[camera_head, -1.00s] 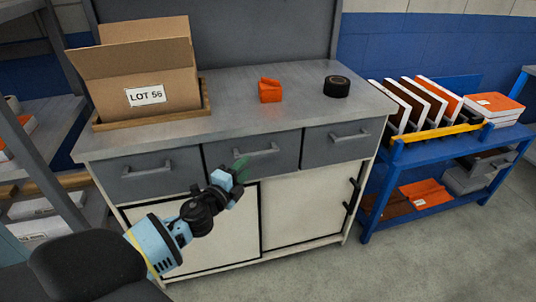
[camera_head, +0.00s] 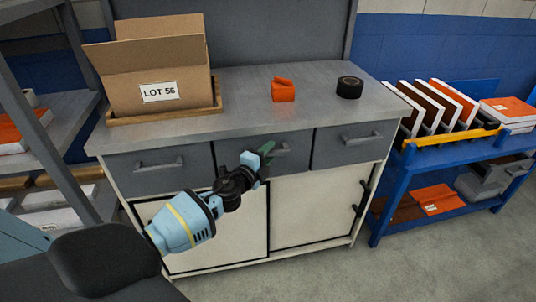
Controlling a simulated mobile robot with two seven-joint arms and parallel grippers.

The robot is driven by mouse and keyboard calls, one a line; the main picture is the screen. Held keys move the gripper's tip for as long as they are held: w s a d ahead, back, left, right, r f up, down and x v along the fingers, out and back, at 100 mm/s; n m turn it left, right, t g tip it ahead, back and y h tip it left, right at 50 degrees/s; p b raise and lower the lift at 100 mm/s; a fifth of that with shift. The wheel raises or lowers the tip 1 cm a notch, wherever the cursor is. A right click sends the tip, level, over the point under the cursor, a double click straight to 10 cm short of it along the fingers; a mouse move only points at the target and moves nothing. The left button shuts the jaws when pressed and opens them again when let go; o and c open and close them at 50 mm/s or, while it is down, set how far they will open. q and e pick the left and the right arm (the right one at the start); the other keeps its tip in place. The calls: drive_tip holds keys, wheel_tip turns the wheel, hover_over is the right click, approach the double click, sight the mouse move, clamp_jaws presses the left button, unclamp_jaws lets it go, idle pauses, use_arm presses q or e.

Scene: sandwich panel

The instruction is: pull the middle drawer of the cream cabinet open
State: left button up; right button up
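The cream cabinet (camera_head: 311,211) has a grey top and a row of three grey drawers with bar handles. The middle drawer (camera_head: 231,150) is closed, flush with its neighbours. Its handle (camera_head: 279,150) is partly hidden behind my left gripper (camera_head: 266,152). My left gripper has greenish fingertips, which overlap the left part of the handle in the picture. I cannot tell whether they touch the handle or how far apart they are. My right gripper is not in view.
On the cabinet top are an open cardboard box (camera_head: 155,80) in a wooden tray (camera_head: 160,115), an orange object (camera_head: 283,90) and a black roll (camera_head: 349,88). A blue cart (camera_head: 450,160) stands right, a grey shelf rack (camera_head: 62,150) left. Floor in front right is clear.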

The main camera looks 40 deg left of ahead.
use_arm(q)
drive_tip(key=shift+c, duration=0.3)
clamp_jaws()
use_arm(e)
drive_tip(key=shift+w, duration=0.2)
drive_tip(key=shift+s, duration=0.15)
